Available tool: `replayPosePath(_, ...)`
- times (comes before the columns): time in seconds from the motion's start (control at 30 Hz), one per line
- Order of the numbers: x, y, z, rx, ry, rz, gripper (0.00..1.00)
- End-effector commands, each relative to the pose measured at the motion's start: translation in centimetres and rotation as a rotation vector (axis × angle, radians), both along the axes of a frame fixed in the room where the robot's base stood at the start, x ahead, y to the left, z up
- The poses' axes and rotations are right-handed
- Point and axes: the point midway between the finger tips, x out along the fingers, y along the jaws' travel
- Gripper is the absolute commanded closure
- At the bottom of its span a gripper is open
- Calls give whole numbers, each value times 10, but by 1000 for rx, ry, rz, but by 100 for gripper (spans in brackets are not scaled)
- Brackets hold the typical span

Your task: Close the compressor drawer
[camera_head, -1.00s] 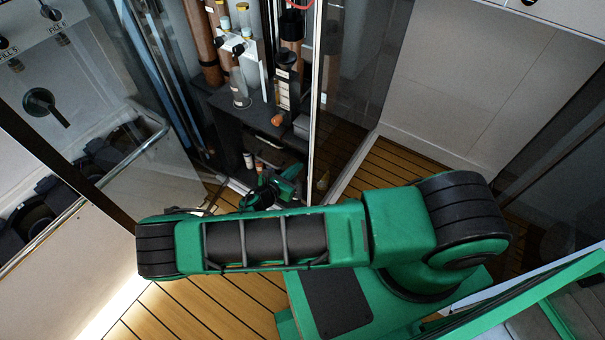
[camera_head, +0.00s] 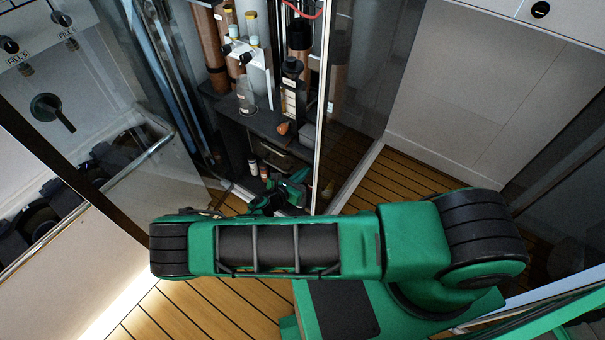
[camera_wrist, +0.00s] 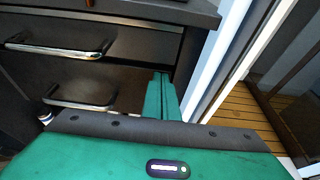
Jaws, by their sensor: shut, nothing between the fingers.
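The dark cabinet (camera_head: 232,128) stands behind the glass panel at the back. The wrist view shows its front with an upper drawer (camera_wrist: 140,42) and its metal bar handle (camera_wrist: 60,49). A second bar handle (camera_wrist: 80,101) lies below it. Which drawer is the compressor drawer, and how far either stands out, I cannot tell. My gripper (camera_wrist: 161,85) is shut and empty, its green fingers pointing at the cabinet front, right of the lower handle. In the head view, my gripper (camera_head: 293,184) is low at the cabinet's foot, partly hidden by my arm. Contact with the drawer is unclear.
A metal-edged glass panel (camera_head: 322,110) stands just right of my gripper. Small bottles (camera_head: 253,168) sit low by the cabinet, left of my gripper. Glassware and a black bottle (camera_head: 291,90) stand on top. Wooden floor (camera_head: 400,180) is clear to the right.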

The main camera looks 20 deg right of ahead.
Motion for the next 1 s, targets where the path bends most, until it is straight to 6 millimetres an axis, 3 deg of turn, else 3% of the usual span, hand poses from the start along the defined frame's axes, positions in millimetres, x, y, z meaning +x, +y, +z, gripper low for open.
replayPosePath(0.2, -19, 22, 0, 3, 3, -11, 100)
replayPosePath(0.6, -67, 78, 24, 4, 3, -14, 100)
replayPosePath(1.0, -79, 91, 29, 2, 5, -14, 100)
